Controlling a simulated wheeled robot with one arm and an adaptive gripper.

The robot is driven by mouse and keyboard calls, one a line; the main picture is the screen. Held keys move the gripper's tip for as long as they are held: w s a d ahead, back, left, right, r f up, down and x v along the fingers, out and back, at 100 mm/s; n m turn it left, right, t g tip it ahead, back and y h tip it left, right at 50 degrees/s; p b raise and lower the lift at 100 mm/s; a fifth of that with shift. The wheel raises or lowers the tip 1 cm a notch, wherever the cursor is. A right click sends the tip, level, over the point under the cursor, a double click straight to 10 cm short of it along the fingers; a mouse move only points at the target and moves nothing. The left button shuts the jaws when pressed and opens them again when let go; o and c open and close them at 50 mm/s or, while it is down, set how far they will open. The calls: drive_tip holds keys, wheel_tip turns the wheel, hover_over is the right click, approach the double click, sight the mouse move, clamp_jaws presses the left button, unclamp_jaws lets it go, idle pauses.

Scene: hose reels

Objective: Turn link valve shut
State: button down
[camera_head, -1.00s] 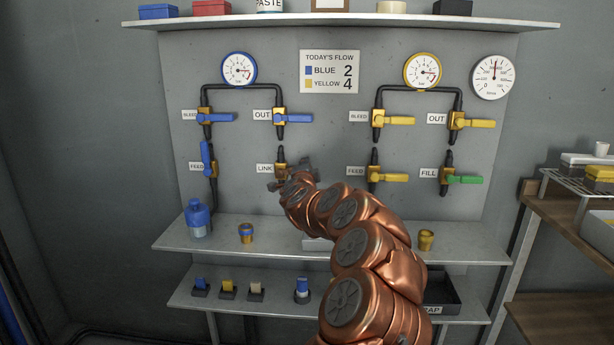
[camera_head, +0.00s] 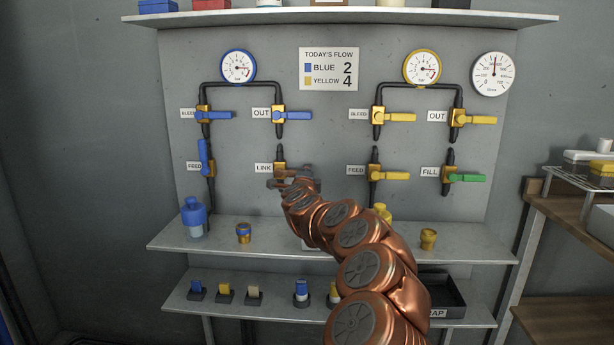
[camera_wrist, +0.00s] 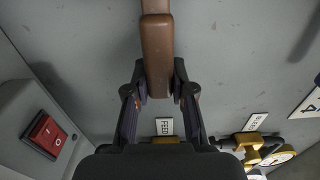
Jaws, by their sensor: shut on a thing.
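The link valve (camera_head: 280,167) is on the grey wall panel, beside its LINK label (camera_head: 264,168). Its brass body shows in the head view, but its handle is mostly hidden by my gripper (camera_head: 280,181). In the wrist view a brown lever handle (camera_wrist: 157,45) runs down from the top edge, and my gripper (camera_wrist: 160,92) is shut on its end, one finger on each side. The exact angle of the lever against the pipe is hard to tell from the head view.
The blue feed valve (camera_head: 203,155) is left of the link valve, the blue out valve (camera_head: 290,115) above it. The yellow feed valve (camera_head: 388,175) is to the right. A shelf below holds a blue bottle (camera_head: 195,218). A red switch (camera_wrist: 44,134) shows in the wrist view.

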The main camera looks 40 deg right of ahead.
drive_tip(key=shift+f, duration=0.1)
drive_tip(key=c, duration=1)
unclamp_jaws()
drive_tip(key=shift+o, duration=0.2)
drive_tip(key=shift+s, duration=0.1)
drive_tip(key=v, duration=1.1)
drive_tip(key=shift+s+a, duration=0.25)
drive_tip(key=shift+a, duration=0.1)
